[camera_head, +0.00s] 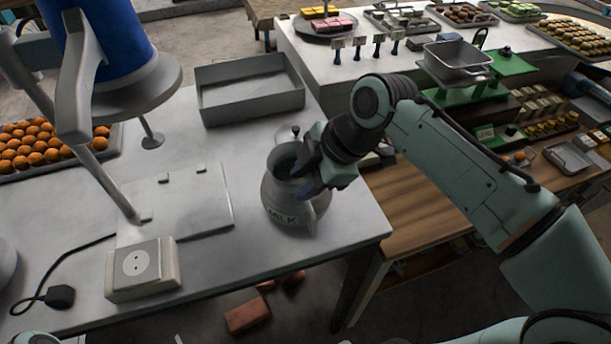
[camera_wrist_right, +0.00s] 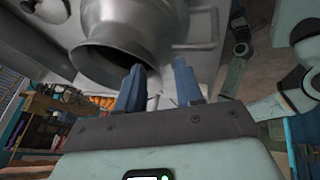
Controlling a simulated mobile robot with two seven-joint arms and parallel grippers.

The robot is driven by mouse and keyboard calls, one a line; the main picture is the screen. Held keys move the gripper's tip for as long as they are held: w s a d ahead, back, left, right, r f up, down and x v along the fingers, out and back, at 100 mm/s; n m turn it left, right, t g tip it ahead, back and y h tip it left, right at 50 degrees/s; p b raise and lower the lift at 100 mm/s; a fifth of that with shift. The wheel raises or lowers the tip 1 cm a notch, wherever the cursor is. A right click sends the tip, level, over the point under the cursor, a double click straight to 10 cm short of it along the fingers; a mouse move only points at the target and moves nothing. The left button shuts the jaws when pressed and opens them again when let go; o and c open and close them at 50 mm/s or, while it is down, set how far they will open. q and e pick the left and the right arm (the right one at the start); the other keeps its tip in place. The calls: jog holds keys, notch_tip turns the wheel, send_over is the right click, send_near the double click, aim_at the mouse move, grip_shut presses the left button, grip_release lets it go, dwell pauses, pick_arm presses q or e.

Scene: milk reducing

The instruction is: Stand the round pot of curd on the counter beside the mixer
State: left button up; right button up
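The blue-topped machine with grey legs (camera_head: 105,40) at the upper left looks like the mixer. It stands on the pale grey counter (camera_head: 225,260). A round grey metal jug (camera_head: 275,205) marked MILK stands upright near the counter's right end. No pot labelled curd can be made out. My right gripper (camera_head: 308,175) is at the jug's mouth. In the right wrist view its blue fingers (camera_wrist_right: 158,80) are apart, one in front of the jug's dark mouth (camera_wrist_right: 100,65), one beside the neck; contact is unclear. My left gripper is not in view.
A grey open bin (camera_head: 250,100) stands behind the jug. A tray of orange balls (camera_head: 50,150) lies at the left. A wooden table (camera_head: 420,205) adjoins at the right. Counter in front of the jug is clear.

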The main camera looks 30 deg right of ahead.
jog(key=shift+w+r, duration=0.1)
jog(key=shift+r, duration=0.1)
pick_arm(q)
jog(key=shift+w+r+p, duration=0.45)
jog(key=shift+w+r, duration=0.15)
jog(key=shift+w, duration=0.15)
pick_arm(e)
jog(key=v, duration=1.2)
jog(key=shift+f, duration=0.1)
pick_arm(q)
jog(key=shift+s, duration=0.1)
